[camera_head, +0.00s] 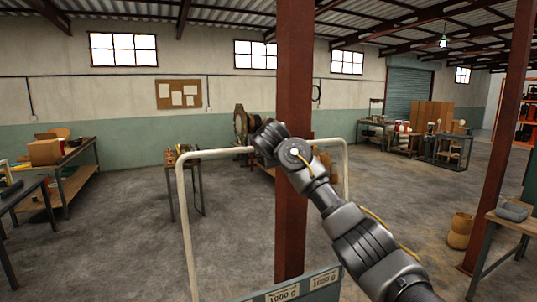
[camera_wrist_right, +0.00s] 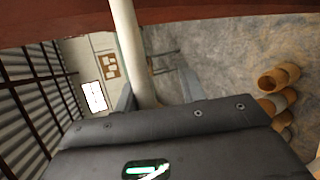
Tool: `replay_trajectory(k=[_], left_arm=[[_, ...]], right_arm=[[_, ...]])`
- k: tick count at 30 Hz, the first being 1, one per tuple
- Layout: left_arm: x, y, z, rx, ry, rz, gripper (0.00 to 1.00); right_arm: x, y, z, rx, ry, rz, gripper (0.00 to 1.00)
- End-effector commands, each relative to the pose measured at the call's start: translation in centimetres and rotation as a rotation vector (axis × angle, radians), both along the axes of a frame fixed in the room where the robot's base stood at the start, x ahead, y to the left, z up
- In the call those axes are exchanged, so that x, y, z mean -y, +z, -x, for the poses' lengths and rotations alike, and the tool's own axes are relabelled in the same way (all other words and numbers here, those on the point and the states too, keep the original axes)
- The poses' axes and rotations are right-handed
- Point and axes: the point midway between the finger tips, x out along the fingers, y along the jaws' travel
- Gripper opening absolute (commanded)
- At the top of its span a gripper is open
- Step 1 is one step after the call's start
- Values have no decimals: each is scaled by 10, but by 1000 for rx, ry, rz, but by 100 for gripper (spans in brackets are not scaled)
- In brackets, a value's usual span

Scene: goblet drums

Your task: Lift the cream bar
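The cream bar (camera_head: 225,152) is the level top of a bent cream tube frame standing in front of me. My right arm reaches up from the lower right to the bar, and its wrist hides part of it in the head view; the fingers are not visible there. In the right wrist view the cream bar (camera_wrist_right: 130,55) runs down between the two fingers of my right gripper (camera_wrist_right: 158,92). The left finger lies close beside the bar, and a gap shows between the bar and the right finger. Whether the left finger touches it I cannot tell. My left gripper is not in view.
A rust-red post (camera_head: 292,225) stands close behind the bar. A grey panel (camera_head: 315,284) with "1000 g" labels is at the frame's foot. Workbenches stand at left and right, with brown pots (camera_head: 460,230) on the floor at right.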

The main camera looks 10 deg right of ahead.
Motion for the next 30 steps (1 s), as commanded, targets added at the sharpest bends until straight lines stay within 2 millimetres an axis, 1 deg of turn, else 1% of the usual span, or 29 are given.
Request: replay_trajectory(k=[6, 10, 14, 18, 22, 27, 30], left_arm=[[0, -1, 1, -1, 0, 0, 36], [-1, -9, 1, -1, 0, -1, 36], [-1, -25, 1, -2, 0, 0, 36], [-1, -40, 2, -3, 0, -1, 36], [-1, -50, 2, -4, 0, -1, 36], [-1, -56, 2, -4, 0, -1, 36], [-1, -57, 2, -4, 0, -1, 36]], right_arm=[[0, 0, 0, 0, 0, -1, 38], [-4, 2, 9, 3, 2, -3, 38], [-9, 10, 29, 6, 2, -3, 38], [-17, 22, 55, 6, 4, -2, 38], [-21, 33, 76, 6, 2, -2, 38], [-25, 42, 92, 3, 1, -1, 38], [-25, 45, 96, 1, 0, -1, 38]])
